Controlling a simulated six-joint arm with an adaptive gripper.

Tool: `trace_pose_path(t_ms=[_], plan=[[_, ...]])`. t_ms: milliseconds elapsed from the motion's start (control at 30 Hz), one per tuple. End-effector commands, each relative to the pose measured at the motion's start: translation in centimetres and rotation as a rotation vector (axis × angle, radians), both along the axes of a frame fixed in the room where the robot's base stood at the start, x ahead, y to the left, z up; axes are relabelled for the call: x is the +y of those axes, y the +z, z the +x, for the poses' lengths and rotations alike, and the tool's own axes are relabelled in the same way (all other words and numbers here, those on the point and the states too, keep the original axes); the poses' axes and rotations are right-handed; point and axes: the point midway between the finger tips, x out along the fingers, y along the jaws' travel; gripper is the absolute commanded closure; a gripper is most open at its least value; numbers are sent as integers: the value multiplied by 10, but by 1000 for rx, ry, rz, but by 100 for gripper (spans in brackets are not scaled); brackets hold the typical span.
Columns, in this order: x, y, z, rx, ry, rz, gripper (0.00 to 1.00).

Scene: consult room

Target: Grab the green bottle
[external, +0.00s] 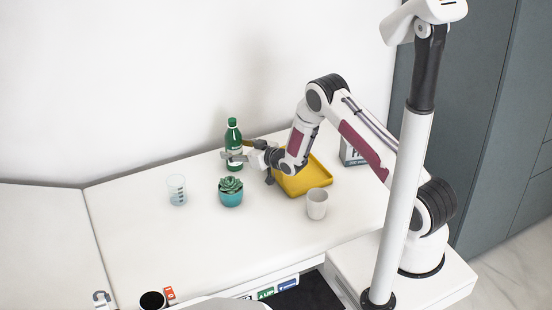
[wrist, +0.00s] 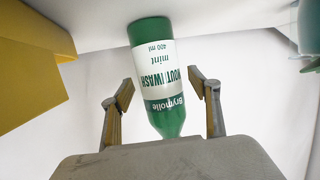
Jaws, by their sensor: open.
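The green bottle (external: 233,133) stands upright on the white table, near the wall. It has a white band label that reads as mouthwash in the wrist view (wrist: 152,65), where it appears upside down. My gripper (external: 238,152) is at the bottle from its right side. In the wrist view my gripper (wrist: 166,92) is open, with one finger on each side of the bottle and a visible gap to both. The bottle's cap end is partly hidden behind the gripper body in that view.
A teal pot with a succulent (external: 231,193) stands just in front of the bottle. A clear beaker (external: 177,190) is to the left. A yellow tray (external: 318,174) and a white cup (external: 317,204) are to the right. The table's left part is clear.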

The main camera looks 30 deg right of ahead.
Motion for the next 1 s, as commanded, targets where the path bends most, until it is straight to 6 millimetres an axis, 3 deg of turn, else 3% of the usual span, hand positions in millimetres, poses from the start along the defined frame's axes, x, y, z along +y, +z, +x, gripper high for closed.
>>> trace_pose_path(t_ms=[200,767,933,1000], plan=[[4,-3,9,0,0,-1,39],[5,-4,11,0,0,-1,39],[5,-3,11,1,0,-1,80],[5,-3,11,1,0,-1,86]])
